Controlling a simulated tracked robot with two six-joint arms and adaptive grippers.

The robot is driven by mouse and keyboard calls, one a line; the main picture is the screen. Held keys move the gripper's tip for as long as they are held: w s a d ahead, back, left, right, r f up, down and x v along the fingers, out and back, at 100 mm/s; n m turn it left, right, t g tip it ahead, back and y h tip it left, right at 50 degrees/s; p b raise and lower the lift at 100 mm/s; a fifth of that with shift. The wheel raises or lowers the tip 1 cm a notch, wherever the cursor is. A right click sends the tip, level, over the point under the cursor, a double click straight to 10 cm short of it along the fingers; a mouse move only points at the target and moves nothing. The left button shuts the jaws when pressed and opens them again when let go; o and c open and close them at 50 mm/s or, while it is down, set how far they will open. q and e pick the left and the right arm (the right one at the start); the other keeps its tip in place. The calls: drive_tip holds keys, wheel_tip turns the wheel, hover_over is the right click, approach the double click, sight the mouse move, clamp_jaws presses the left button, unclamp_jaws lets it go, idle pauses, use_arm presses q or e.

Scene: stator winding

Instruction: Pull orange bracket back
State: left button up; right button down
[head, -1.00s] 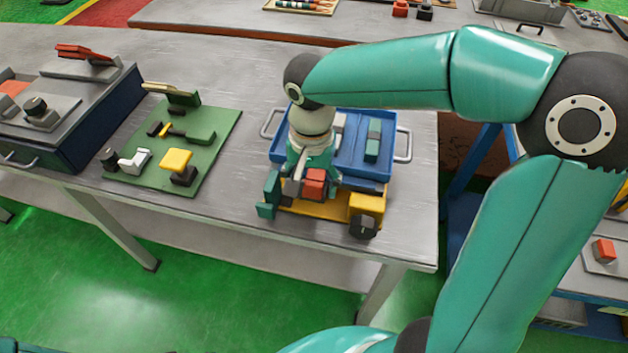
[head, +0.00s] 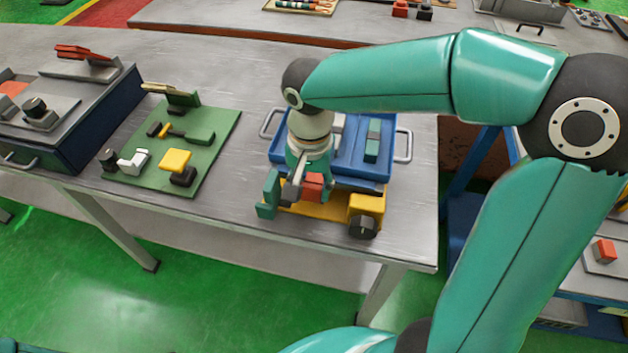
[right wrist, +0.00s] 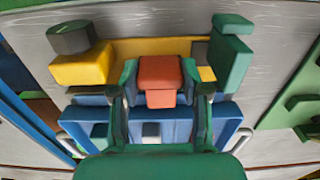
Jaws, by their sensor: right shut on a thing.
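The orange bracket (head: 313,185) is a small orange-red block on the yellow fixture (head: 328,209) at the front of the table. My right gripper (head: 303,184) reaches down over it from behind. In the right wrist view the orange bracket (right wrist: 160,78) sits between the two fingers of my right gripper (right wrist: 161,88), which is shut on it. The fingers and the wrist hide part of the bracket and of the fixture. I cannot tell whether the bracket touches the fixture beneath. My left gripper is not in view.
A blue tray (head: 397,165) with metal handles stands just behind the fixture, under my forearm. A teal upright block (head: 268,193) is at the fixture's left end, and a yellow block with a black knob (head: 362,226) at its right. A green board (head: 222,132) lies to the left.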

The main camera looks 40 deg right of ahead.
drive_tip(key=s+a, duration=0.2)
drive_tip(key=shift+a+b, duration=0.35)
drive_tip(key=c, duration=0.6)
unclamp_jaws()
drive_tip(key=shift+o, duration=0.2)
drive_tip(key=shift+r, duration=0.1)
wheel_tip(320, 180, up, 12)
drive_tip(key=shift+f, duration=0.2)
